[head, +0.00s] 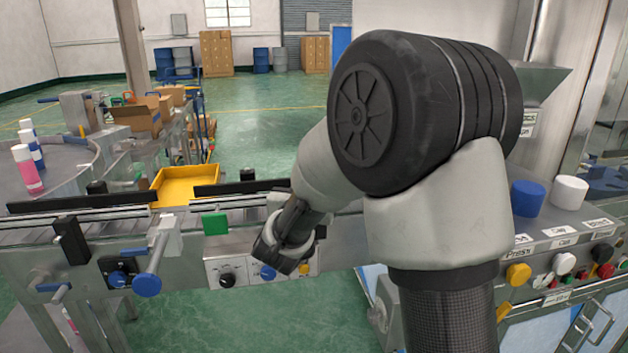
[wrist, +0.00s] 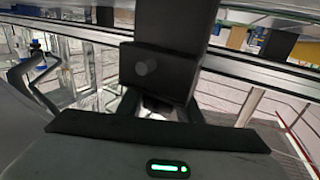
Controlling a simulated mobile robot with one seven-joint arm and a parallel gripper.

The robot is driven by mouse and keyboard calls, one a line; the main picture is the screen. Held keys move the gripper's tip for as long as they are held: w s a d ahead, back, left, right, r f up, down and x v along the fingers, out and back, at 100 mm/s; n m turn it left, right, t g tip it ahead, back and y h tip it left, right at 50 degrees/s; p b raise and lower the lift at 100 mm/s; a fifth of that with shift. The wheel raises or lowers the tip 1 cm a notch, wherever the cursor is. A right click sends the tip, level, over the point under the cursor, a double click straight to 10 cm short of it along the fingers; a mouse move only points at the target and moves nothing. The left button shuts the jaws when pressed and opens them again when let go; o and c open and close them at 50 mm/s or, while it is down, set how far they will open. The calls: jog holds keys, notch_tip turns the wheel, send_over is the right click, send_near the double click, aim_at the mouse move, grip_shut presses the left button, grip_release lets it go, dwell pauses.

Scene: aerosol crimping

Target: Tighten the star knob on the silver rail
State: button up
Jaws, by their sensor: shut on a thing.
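The silver rail (head: 95,220) runs along the conveyor's front edge in the head view, and it crosses the wrist view (wrist: 245,67). My gripper (head: 283,250) is at the conveyor front, right of the green block, partly hidden by my own arm. In the wrist view a black clamp block (wrist: 160,72) with a round grey screw end stands right before my gripper (wrist: 155,108). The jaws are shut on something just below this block. I take it to be the star knob, but it is mostly hidden and its star shape does not show.
A control box with a black knob (head: 227,278) and a blue knob (head: 268,272) sits close below my gripper. A blue-ended handle (head: 147,285) juts out to the left. A yellow tray (head: 187,184) lies behind the rail. A button panel (head: 560,260) stands at right.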

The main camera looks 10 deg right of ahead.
jog(key=shift+s+d+r+m+g+h, duration=0.15)
jog(key=shift+m+g+h, duration=0.3)
jog(key=shift+h, duration=0.25)
jog(key=shift+d+f+m+g+h, duration=0.15)
jog(key=shift+m+g+h, duration=0.2)
jog(key=shift+m+h, duration=0.3)
jog(key=shift+r, duration=0.1)
jog(key=o, duration=1)
jog(key=shift+o, duration=0.2)
jog(key=p+v, duration=0.2)
jog(key=v, duration=1.5)
jog(key=shift+s, duration=0.15)
jog(key=shift+a, duration=0.1)
